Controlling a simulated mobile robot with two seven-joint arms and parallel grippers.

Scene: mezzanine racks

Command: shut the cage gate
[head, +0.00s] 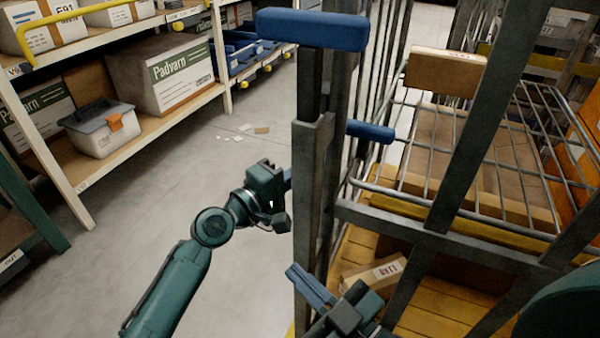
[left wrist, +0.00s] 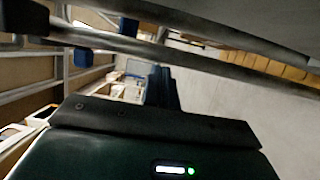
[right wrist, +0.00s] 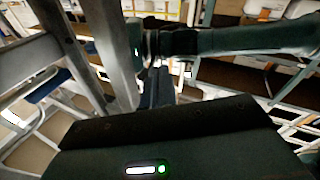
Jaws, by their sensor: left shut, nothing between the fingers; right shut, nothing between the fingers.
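The cage gate (head: 308,190) is a grey metal frame, seen nearly edge-on in the middle of the head view. A blue padded bar (head: 312,30) tops it, and a second blue piece (head: 370,131) shows behind. How far the gate stands open is hard to tell. My left gripper (head: 287,179) is at the left side of the gate's upright, its fingertips partly hidden. My right gripper (head: 311,285) is low, beside the upright's right side, shut and empty. The left fingers (left wrist: 162,88) are shut and empty, below grey bars. The right fingers (right wrist: 156,88) show with my left arm beyond.
The cage (head: 440,240) holds a wire shelf with cardboard boxes (head: 445,70) and a yellow slatted floor (head: 440,322). The floor (head: 190,170) between is mostly clear, with a few scraps.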

